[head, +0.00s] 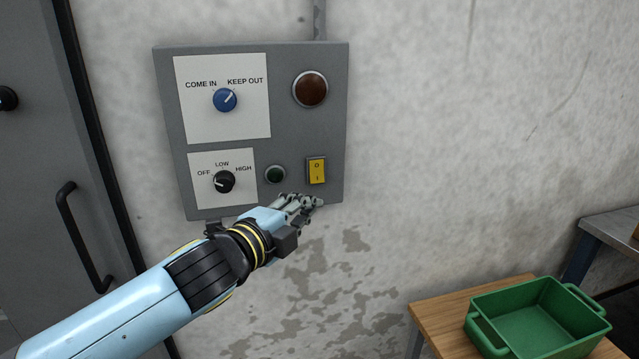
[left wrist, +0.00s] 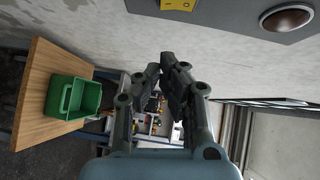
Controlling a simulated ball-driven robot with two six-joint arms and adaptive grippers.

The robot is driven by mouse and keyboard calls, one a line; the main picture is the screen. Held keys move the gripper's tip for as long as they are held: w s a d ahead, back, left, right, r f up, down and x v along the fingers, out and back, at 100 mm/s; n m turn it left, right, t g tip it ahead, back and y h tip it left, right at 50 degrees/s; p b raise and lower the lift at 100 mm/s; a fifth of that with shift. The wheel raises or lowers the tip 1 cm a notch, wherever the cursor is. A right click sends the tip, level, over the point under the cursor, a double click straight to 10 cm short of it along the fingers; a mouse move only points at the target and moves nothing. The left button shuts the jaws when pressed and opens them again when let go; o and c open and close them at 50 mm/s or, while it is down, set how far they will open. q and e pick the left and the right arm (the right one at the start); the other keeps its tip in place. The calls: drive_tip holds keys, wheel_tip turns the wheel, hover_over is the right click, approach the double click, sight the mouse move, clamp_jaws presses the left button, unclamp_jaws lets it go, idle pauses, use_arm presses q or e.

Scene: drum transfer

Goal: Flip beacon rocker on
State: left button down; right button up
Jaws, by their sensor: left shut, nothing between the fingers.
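The yellow beacon rocker (head: 317,171) sits at the lower right of a grey wall panel (head: 290,130), marked O at its top and I at its bottom. Part of the rocker also shows at the top of the left wrist view (left wrist: 178,4). A dark red-brown round lamp (head: 310,89) is above it, unlit. My left gripper (head: 318,201) is shut and empty, with its fingertips just below the rocker, near the panel's lower edge. I cannot tell whether it touches the panel. My right gripper is not in view.
The panel also holds a blue knob (head: 225,100), a black knob (head: 223,182) and a small dark green button (head: 275,174) close to my left fingers. A green crate (head: 490,340) stands on a wooden table (head: 440,312) at lower right. A door handle (head: 75,235) is at left.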

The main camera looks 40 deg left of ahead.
sight(317, 172)
use_arm(q)
drive_tip(key=w+a, duration=0.1)
drive_tip(key=w, duration=0.2)
drive_tip(key=w+a+f+p, duration=0.1)
drive_tip(key=w, duration=0.2)
drive_tip(key=w+a, duration=0.1)
drive_tip(key=w, duration=0.2)
drive_tip(key=shift+w+a+f+p, duration=0.15)
drive_tip(key=shift+a+p, duration=0.15)
